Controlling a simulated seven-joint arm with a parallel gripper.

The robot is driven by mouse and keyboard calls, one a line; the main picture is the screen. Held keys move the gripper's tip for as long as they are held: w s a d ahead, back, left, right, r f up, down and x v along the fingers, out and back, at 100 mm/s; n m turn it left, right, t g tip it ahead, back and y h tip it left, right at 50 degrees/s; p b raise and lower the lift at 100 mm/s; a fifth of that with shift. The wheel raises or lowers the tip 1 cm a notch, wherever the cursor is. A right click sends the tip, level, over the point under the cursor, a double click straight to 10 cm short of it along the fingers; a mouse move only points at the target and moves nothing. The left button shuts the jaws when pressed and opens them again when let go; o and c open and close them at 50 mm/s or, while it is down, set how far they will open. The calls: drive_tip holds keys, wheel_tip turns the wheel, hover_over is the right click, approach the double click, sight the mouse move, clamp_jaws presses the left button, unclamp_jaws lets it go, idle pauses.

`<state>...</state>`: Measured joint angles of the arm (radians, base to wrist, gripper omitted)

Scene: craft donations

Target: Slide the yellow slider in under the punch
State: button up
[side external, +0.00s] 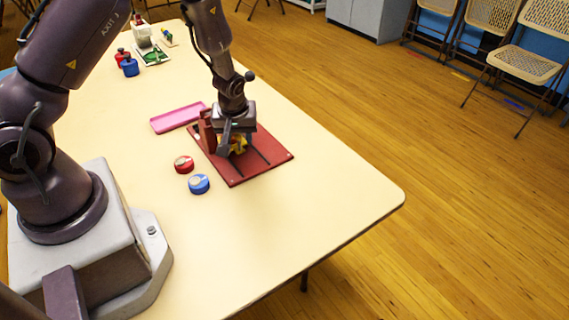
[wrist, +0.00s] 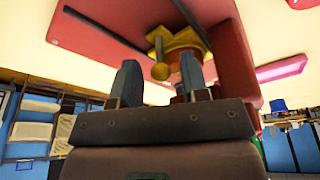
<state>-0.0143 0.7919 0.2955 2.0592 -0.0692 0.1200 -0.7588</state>
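The yellow slider (side external: 239,147) sits on the red board (side external: 272,158), partly hidden by my gripper (side external: 234,142) in the side view. In the wrist view the yellow slider (wrist: 176,43) shows a round knob that appears in the gap between my fingers. My gripper (wrist: 159,68) is open, its two blue-grey fingertips apart; I cannot tell whether either touches the slider. The reddish upright block (side external: 207,131), seemingly the punch, stands at the board's left back edge. It is also a red wall right of the slider in the wrist view (wrist: 233,55). The space under it is hidden.
A pink tray (side external: 178,117) lies left behind the board. A red tin (side external: 184,164) and a blue tin (side external: 199,184) sit at its left front. Dark slots run across the board's right part. The table (side external: 330,195) is clear to the right.

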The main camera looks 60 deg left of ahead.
sight(237, 144)
drive_tip(key=shift+a+r, duration=0.1)
drive_tip(key=shift+a, duration=0.9)
drive_tip(key=shift+w+r, duration=0.15)
drive_tip(key=shift+r, duration=1.8)
drive_tip(key=v, duration=0.3)
drive_tip(key=shift+a+r, duration=0.2)
drive_tip(key=shift+r, duration=0.25)
drive_tip(key=shift+d, duration=0.1)
